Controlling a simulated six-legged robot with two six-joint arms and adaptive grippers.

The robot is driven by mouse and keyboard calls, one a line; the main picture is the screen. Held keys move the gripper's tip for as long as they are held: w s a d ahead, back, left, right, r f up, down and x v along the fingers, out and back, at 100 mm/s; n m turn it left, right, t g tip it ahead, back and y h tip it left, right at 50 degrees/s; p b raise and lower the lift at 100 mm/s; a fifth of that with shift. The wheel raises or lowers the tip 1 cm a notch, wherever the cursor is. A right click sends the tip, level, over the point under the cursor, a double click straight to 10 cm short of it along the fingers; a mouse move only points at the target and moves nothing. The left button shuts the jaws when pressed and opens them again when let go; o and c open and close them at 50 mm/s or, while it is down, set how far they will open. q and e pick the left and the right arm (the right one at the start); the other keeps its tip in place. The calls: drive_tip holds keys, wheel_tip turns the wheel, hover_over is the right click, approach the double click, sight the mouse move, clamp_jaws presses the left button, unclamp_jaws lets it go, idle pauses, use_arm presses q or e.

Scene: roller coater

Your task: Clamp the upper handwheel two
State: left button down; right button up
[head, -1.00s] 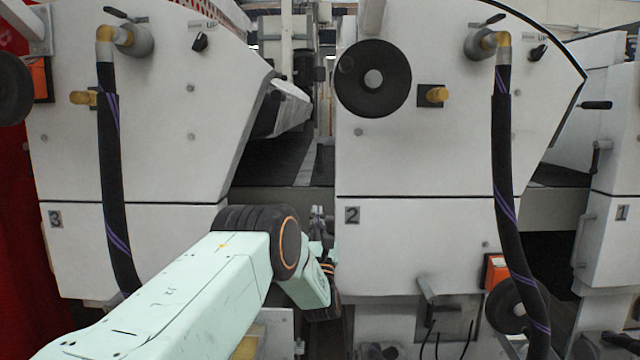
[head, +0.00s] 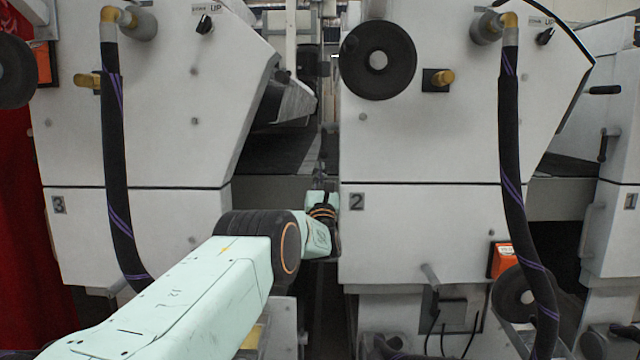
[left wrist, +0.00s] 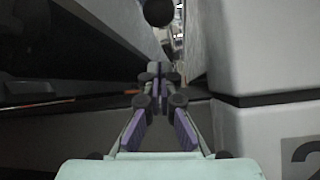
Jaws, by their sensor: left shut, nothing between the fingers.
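The upper handwheel two (head: 378,60) is a black disc with a grey hub on the upper left of the white panel marked 2. My left arm reaches to the gap left of that panel, below the handwheel and apart from it. In the head view its gripper is small and largely hidden by the wrist. In the left wrist view my left gripper (left wrist: 160,72) is shut and empty, its purple-sided fingers together. A dark round thing (left wrist: 158,12) shows beyond the tips; I cannot tell whether it is the handwheel. My right gripper is not in view.
Panel two (head: 440,145) borders the gap on the right, panel three (head: 150,150) on the left. A yellow knob (head: 443,78) sits right of the handwheel. A black hose (head: 510,150) hangs farther right. A lower wheel (head: 515,290) is at lower right.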

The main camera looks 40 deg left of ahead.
use_arm(q)
drive_tip(key=shift+s+d+r, duration=0.55)
drive_tip(key=shift+d, duration=0.15)
drive_tip(key=shift+s+d+r, duration=0.5)
drive_tip(key=shift+d, duration=0.2)
drive_tip(key=shift+s+d+r+g+h+p, duration=0.2)
drive_tip(key=shift+s+g+h+p, duration=0.1)
drive_tip(key=shift+h+p, duration=0.35)
drive_tip(key=shift+f, duration=0.1)
